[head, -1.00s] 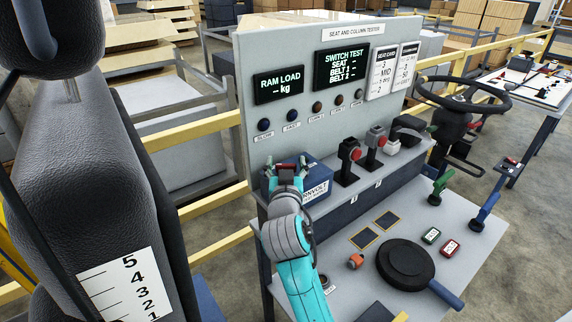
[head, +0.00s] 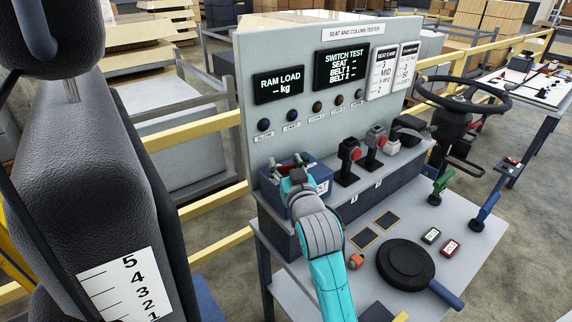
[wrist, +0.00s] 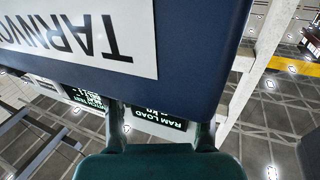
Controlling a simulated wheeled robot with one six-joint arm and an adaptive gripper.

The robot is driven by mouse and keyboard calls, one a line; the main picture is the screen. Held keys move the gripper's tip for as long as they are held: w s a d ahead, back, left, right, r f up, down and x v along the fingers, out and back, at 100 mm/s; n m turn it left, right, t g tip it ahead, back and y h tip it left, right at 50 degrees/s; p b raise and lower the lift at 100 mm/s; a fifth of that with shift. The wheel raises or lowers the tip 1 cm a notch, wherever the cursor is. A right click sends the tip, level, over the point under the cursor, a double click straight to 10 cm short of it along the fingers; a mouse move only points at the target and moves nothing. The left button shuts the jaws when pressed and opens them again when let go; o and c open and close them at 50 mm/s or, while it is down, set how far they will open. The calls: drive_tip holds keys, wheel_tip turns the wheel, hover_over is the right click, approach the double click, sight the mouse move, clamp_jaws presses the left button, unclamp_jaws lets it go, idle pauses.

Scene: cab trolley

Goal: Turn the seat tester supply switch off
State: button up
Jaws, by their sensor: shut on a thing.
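The seat tester supply is a blue box (head: 270,189) with a white label, standing on the ledge at the left of the tester panel. The box also fills the top of the wrist view (wrist: 200,60), its label upside down and cut off. My gripper (head: 294,166) is at the top of the box, its two fingers pointing toward the panel. In the wrist view my gripper (wrist: 160,128) shows both fingertips just beyond the box's edge. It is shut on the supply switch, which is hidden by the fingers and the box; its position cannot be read.
The panel (head: 290,140) behind carries a RAM LOAD display (head: 279,84), a SWITCH TEST display (head: 342,66) and a row of knobs. Red-buttoned stands (head: 349,160) are close right of the box. A black round pad (head: 405,262) lies on the bench. A seat (head: 95,180) stands left.

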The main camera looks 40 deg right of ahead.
drive_tip(key=shift+n+t+y, duration=0.6)
drive_tip(key=shift+n+y, duration=1.3)
drive_tip(key=shift+y, duration=1)
drive_tip(key=shift+n+y, duration=0.3)
drive_tip(key=shift+y, duration=0.2)
drive_tip(key=o, duration=1.2)
drive_tip(key=shift+s, duration=0.1)
drive_tip(key=s, duration=1.1)
drive_tip(key=shift+s, duration=0.4)
drive_tip(key=shift+f, duration=0.1)
